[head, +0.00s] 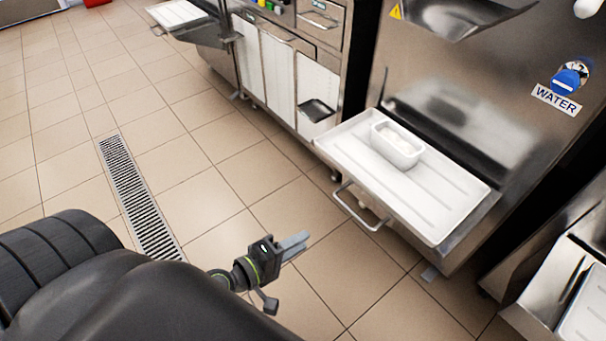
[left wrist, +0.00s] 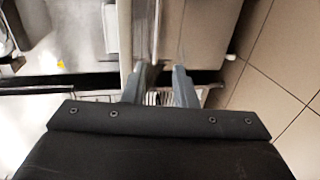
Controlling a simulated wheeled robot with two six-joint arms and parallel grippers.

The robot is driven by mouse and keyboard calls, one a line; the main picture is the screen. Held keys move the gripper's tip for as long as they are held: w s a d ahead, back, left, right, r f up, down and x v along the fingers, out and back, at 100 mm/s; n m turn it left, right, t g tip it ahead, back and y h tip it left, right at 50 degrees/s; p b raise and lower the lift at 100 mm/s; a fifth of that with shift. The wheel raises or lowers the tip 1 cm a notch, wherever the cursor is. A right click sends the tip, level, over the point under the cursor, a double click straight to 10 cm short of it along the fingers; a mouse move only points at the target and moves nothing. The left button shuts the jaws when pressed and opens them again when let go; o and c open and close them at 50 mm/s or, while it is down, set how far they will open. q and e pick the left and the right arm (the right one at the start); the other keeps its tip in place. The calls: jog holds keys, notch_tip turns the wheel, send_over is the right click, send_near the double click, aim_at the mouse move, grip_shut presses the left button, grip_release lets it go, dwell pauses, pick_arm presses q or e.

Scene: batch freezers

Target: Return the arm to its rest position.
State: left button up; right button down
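My left gripper (head: 301,243) is over the tiled floor, to the left of and apart from the freezer with the white tray. Its two grey fingers also show in the left wrist view (left wrist: 160,85), with a gap and nothing held between them. My left arm comes in from the lower left, and my dark body hides part of it. My right gripper is in neither view.
A white tray (head: 440,205) juts from the steel freezer (head: 440,110) and holds a white tub (head: 397,146). A metal bar handle (head: 357,212) sticks out below it. Another tray (head: 585,310) is at the lower right. Tiled floor with a drain grate (head: 137,200) is clear.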

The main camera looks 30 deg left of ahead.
pick_arm(q)
jog(key=shift+f, duration=0.1)
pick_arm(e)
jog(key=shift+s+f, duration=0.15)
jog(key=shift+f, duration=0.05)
